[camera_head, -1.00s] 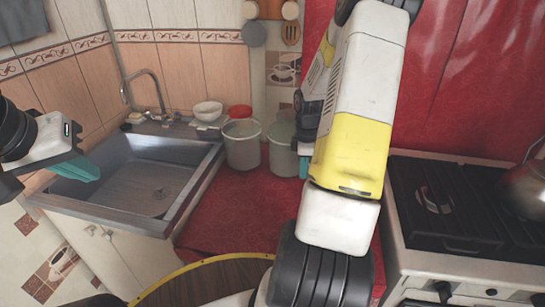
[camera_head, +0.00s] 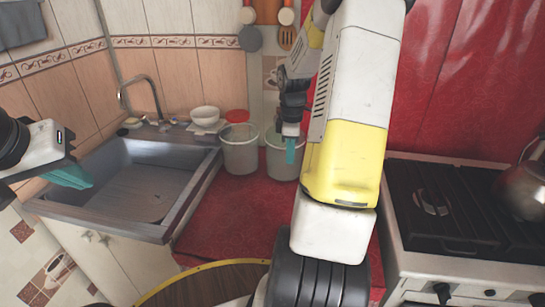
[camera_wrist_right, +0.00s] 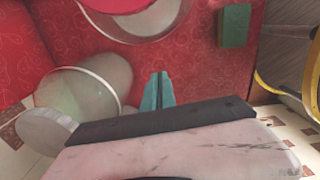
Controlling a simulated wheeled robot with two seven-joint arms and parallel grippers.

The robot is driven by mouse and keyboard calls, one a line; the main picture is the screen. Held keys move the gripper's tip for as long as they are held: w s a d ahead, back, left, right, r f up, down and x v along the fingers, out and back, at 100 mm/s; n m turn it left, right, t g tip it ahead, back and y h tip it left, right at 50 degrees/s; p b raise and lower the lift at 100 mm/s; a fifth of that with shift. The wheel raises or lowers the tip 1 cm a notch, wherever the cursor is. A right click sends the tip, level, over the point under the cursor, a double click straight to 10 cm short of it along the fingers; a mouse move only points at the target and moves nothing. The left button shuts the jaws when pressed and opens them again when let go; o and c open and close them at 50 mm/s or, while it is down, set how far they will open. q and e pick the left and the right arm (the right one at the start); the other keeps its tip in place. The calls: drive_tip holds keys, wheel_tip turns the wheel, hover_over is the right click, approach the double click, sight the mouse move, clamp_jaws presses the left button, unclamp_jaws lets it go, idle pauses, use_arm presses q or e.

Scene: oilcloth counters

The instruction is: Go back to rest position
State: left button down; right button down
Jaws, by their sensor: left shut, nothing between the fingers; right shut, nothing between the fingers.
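My left gripper (camera_head: 70,175) has teal fingers and hangs over the left edge of the steel sink, shut and empty. My right arm crosses the middle of the head view. Its gripper (camera_head: 291,150) has teal fingers, shut and empty, in front of the right bucket near the back wall. In the right wrist view the teal fingertips (camera_wrist_right: 158,88) are together above the red oilcloth, with nothing between them.
Two pale buckets (camera_head: 240,150) stand on the red oilcloth counter (camera_head: 225,215). A sink (camera_head: 140,185) is at left, with a white bowl (camera_head: 205,115) behind it. A stove (camera_head: 450,205) with a kettle (camera_head: 525,185) is at right. A green block (camera_wrist_right: 235,25) shows in the wrist view.

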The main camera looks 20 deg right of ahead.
drive_tip(key=s+a+r+m+t, duration=0.25)
drive_tip(key=a+r, duration=0.35)
drive_tip(key=r, duration=0.4)
drive_tip(key=s+a+r+m+t+y, duration=0.1)
drive_tip(key=s+a+r+m+t, duration=0.1)
drive_tip(key=s+a+r+m, duration=0.2)
drive_tip(key=s+a+r+m+t+y, duration=0.1)
drive_tip(key=s+a+r+m, duration=0.4)
drive_tip(key=s+a, duration=0.4)
drive_tip(key=shift+s+a+r+t, duration=0.35)
drive_tip(key=shift+s+r, duration=0.3)
drive_tip(key=shift+s, duration=0.6)
